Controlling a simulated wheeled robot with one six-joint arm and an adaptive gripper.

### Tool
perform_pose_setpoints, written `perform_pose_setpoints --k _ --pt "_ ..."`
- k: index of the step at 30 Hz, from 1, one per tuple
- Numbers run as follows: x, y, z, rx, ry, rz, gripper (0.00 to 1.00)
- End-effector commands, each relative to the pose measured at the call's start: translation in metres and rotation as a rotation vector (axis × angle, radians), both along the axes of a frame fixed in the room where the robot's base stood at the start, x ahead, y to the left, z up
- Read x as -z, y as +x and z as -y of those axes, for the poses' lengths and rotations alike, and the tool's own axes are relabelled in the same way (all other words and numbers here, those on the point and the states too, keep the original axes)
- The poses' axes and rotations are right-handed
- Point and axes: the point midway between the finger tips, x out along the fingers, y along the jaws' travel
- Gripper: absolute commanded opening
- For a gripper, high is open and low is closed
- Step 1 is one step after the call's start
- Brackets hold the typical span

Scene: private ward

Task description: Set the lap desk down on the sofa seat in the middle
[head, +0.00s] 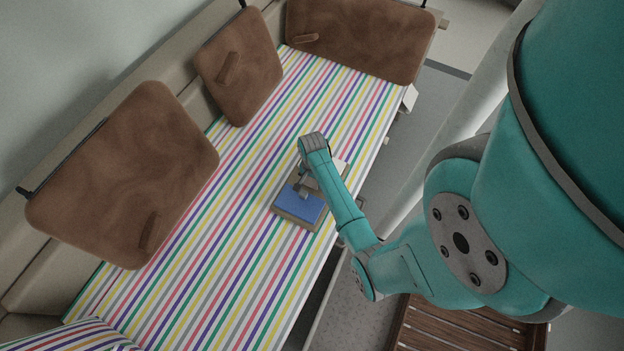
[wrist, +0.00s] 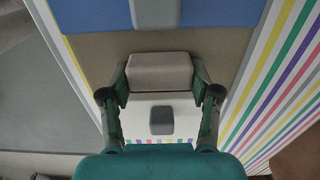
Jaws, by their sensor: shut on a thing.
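The lap desk (head: 299,204) shows a blue top with a tan border; in the wrist view its blue part (wrist: 92,14) lies along the top. It is at the middle of the striped sofa seat (head: 205,268), near the front edge. My gripper (head: 304,184) is over it. In the wrist view my gripper (wrist: 161,80) has its fingers on either side of a grey block on the desk, shut on it. The desk looks flat on or just above the seat; I cannot tell whether it touches. Its far part is hidden by my arm.
Brown cushions (head: 125,180), (head: 240,65) and (head: 360,38) lean along the sofa's back and far end. A white panel with a grey knob (wrist: 161,121) shows below the gripped block. A slatted wooden surface (head: 440,328) stands at lower right. Striped seat is bare on both sides.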

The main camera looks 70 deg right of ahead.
Motion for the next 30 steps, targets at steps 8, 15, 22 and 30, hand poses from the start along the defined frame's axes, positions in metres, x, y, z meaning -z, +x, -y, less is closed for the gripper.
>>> perform_pose_setpoints --k 8,15,22,30 --pt "0.001 0.001 0.001 0.000 -0.001 0.001 0.84" --pt "0.001 0.000 0.000 0.000 0.000 0.000 0.91" --pt "-0.004 0.000 0.000 0.000 0.000 0.000 0.91" --pt "-0.050 0.001 0.001 0.000 -0.003 0.003 0.91"
